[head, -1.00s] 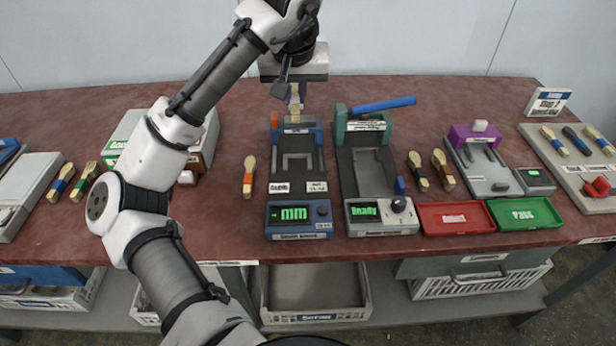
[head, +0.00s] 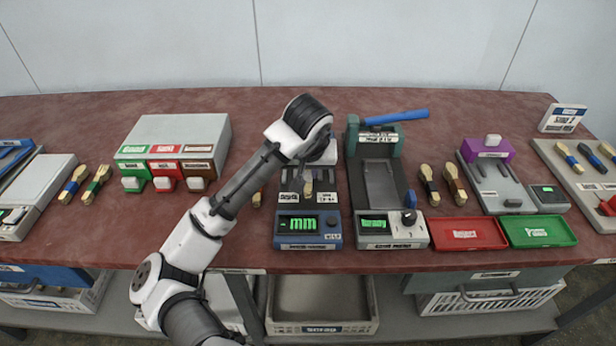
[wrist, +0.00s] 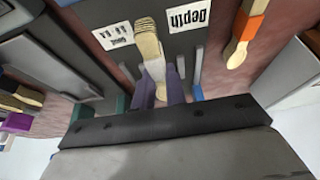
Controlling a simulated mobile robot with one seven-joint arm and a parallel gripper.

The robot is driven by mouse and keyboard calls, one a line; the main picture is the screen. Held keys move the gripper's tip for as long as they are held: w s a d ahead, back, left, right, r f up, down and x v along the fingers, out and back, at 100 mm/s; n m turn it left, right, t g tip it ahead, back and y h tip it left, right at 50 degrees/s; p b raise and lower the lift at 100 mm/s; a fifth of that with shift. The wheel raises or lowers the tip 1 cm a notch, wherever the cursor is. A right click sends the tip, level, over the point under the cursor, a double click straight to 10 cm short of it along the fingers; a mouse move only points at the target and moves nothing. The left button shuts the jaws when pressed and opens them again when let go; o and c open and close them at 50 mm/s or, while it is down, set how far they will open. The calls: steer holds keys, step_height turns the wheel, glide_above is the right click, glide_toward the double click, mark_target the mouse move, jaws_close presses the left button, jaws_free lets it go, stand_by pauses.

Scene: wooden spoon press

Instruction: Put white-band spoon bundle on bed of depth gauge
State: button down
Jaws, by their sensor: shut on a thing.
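The depth gauge (head: 308,242) is a blue device with a green "mm" display, and its dark bed also shows in the wrist view (wrist: 215,45). My gripper (wrist: 157,88), with purple fingers, is shut on a bundle of pale wooden spoons (wrist: 148,40). My arm hides the back of the gauge.
An orange-band spoon bundle (wrist: 240,30) lies beside the gauge, mostly behind my arm in the head view. A green press (head: 378,138) with a blue lever stands right of the gauge. Red (head: 468,234) and green (head: 540,232) trays lie further right. Bare table lies behind.

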steer(key=shift+f, duration=1.25)
steer(key=shift+f, duration=0.1)
steer(key=c, duration=1.4)
jaws_free()
steer(key=shift+c, duration=0.2)
steer(key=shift+r, duration=0.2)
steer(key=v, duration=1.2)
